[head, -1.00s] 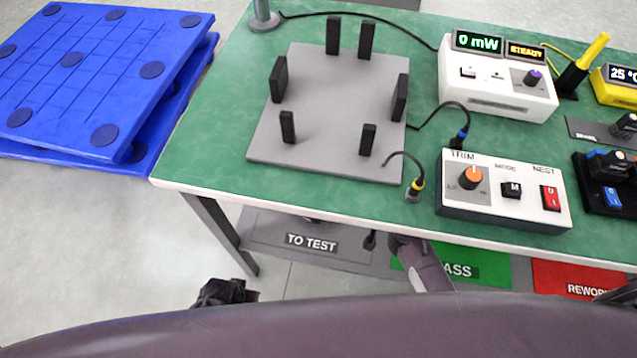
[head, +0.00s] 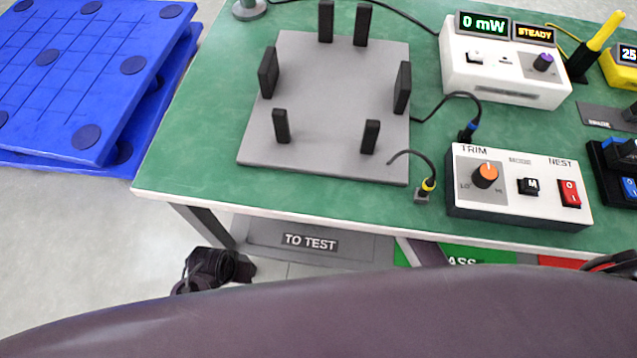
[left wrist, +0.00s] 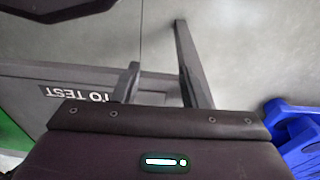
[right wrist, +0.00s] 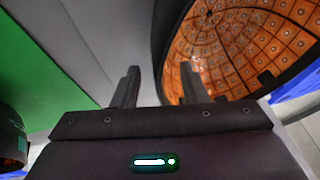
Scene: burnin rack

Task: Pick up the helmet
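The helmet (right wrist: 235,55) is at the upper right of the right wrist view. It has a dark shell and an orange inside dotted with small round spots, and its open side faces the camera. My right gripper (right wrist: 158,82) is open; its right finger overlaps the helmet's near edge. I cannot tell whether they touch. I cannot make out the helmet in the head view. My left gripper (left wrist: 157,82) is open and empty, with grey floor and a table leg beyond it. It seems to be the dark shape (head: 212,270) at the lower left of the head view.
A green table (head: 205,130) carries a grey plate (head: 330,110) with black posts, a meter (head: 500,72) and a control box (head: 515,188). Below it are a "TO TEST" area (head: 265,235) and a green area. Blue pallets (head: 100,80) lie left. My dark body hides the lower foreground.

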